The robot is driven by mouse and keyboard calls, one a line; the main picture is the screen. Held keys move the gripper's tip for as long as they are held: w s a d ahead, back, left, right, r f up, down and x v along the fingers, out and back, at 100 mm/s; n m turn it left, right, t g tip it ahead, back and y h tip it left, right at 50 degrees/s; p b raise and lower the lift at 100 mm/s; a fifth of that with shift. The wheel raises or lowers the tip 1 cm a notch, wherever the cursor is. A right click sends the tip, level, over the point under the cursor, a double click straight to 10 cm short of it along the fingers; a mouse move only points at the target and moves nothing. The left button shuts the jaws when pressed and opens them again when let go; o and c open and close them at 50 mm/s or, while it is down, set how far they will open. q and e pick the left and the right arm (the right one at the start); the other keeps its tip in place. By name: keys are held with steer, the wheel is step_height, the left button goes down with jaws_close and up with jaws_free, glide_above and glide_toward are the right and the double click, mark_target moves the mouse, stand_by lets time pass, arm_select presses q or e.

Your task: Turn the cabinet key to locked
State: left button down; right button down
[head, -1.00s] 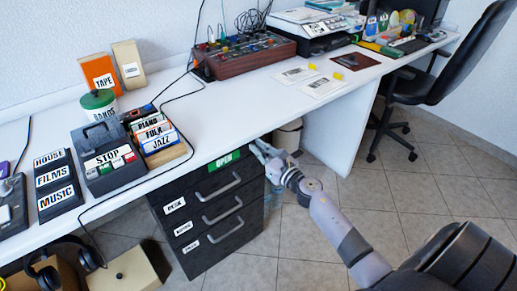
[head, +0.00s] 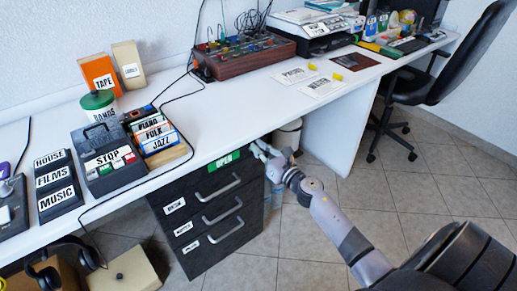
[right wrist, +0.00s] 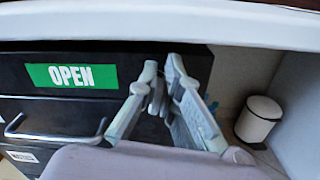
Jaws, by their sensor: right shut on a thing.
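The black drawer cabinet (head: 205,216) stands under the white desk, with several silver-handled drawers. A green OPEN label (head: 224,161) is on its top edge, and it also shows in the right wrist view (right wrist: 72,76). My right gripper (head: 259,149) is at the cabinet's top right front corner. In the right wrist view the fingers (right wrist: 163,88) are close together against the dark front, right of the label. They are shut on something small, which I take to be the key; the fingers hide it. My left gripper is not in view.
The desk edge (right wrist: 200,18) runs just above the gripper. A white bin (right wrist: 258,120) stands right of the cabinet under the desk. The desk top (head: 255,102) carries a label-covered stop box (head: 107,165), a mixer and a printer. An office chair (head: 440,80) stands at the right.

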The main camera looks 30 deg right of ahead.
steer(key=shift+d+m, duration=0.1)
steer(key=shift+m, duration=0.8)
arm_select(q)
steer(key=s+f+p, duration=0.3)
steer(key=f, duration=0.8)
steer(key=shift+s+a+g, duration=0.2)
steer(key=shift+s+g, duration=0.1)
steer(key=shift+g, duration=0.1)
arm_select(e)
steer(key=shift+d+f+m, duration=0.2)
steer(key=shift+f+m, duration=0.1)
steer(key=shift+m, duration=2.05)
steer(key=shift+d+f+m, duration=0.25)
steer(key=shift+m, duration=2.05)
steer(key=shift+d+f+m, duration=0.2)
steer(key=shift+f+m, duration=0.1)
steer(key=shift+m, duration=2.05)
steer(key=c, duration=1.8)
jaws_free()
steer(key=shift+o, duration=0.2)
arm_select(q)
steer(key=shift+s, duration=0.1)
